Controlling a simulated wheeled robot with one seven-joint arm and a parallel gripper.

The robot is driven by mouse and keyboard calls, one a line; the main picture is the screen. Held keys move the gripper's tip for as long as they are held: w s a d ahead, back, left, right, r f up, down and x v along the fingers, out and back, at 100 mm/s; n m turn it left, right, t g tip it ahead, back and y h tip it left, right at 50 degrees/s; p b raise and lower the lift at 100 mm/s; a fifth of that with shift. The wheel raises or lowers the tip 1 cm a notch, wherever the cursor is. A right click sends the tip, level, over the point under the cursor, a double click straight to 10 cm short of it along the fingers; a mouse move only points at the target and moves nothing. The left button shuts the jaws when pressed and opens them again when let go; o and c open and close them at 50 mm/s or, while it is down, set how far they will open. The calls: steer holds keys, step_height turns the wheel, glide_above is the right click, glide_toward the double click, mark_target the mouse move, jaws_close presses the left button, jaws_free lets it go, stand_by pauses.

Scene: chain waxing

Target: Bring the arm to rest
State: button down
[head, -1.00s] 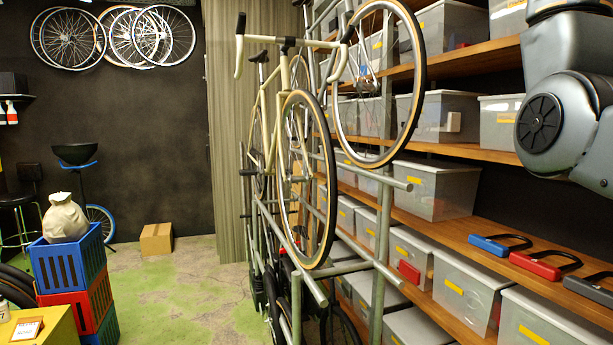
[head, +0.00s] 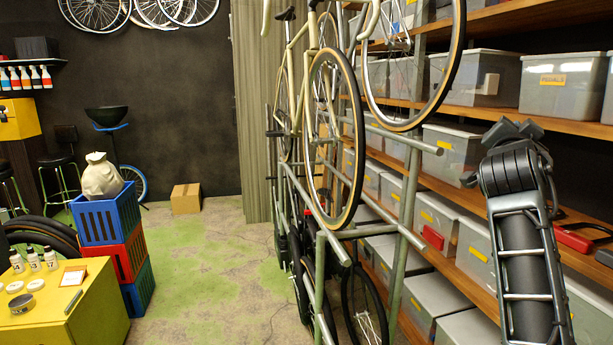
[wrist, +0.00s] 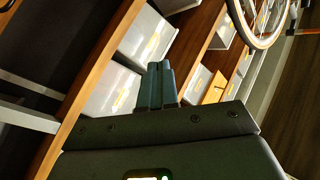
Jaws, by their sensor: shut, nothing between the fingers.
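My gripper (wrist: 158,70) shows in the wrist view with its two dark fingers together and nothing between them. It points toward shelves with grey bins (wrist: 152,42), with open space between. In the head view a dark, barred part of my arm (head: 525,260) stands upright at the lower right, in front of the shelves. I cannot make out the fingers clearly there.
A metal rack (head: 405,215) holding a cream bicycle (head: 298,85) stands left of my arm. Wooden shelves (head: 470,285) with grey bins line the right. Stacked crates (head: 125,255) and a yellow cabinet (head: 95,310) stand left. The green-stained floor (head: 215,260) between is clear.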

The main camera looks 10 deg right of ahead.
steer(key=s+a+f+n+t+y, duration=0.1)
steer(key=s+a+f+n+y, duration=0.15)
steer(key=f, duration=0.45)
steer(key=s+a+f+n+y, duration=0.1)
steer(key=s+a+f+n, duration=0.1)
steer(key=a+f, duration=0.35)
steer(key=s+a+f+n+t+y, duration=0.1)
steer(key=s+a+f+n+y, duration=0.1)
steer(key=f, duration=0.6)
steer(key=s+a+f+n+y, duration=0.45)
steer(key=s+a+f, duration=0.45)
steer(key=s+f, duration=0.4)
steer(key=s+a+f+n+y, duration=0.2)
steer(key=s+a, duration=0.1)
steer(key=s, duration=0.6)
steer(key=s+a+f+n+y, duration=0.1)
steer(key=s+a, duration=0.2)
steer(key=s, duration=0.5)
steer(key=s+a+r+n, duration=0.1)
steer(key=s+r, duration=0.1)
steer(key=s, duration=0.6)
steer(key=s+a+r+n+g+y, duration=0.1)
steer(key=s+a+r, duration=0.1)
steer(key=s, duration=0.6)
steer(key=shift+s+r+y, duration=0.15)
steer(key=shift+r+y, duration=0.15)
steer(key=shift+r, duration=0.3)
